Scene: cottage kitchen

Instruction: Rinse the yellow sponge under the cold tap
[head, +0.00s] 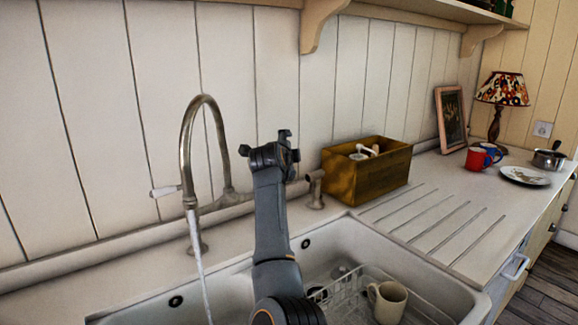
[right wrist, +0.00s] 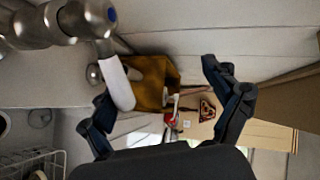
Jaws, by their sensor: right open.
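The metal gooseneck tap (head: 187,150) stands behind the sink, and a stream of water (head: 200,265) falls from its spout. A white lever (head: 165,191) sticks out on its left side. In the right wrist view a white lever (right wrist: 118,85) hangs from the tap body (right wrist: 75,20), beside a blue dot. My right gripper (head: 268,142) is open and empty by the tap's right side. In the right wrist view the lever lies in front of the open fingers (right wrist: 150,97), nearer the left one. The yellow sponge is not seen. My left gripper is not in view.
The white sink (head: 375,245) holds a wire rack (head: 345,283) and a cream mug (head: 387,302). A short metal fitting (head: 315,190) and a wooden box (head: 370,178) stand to the right. The ridged drainboard (head: 440,215) is bare. A shelf bracket (head: 315,22) hangs above.

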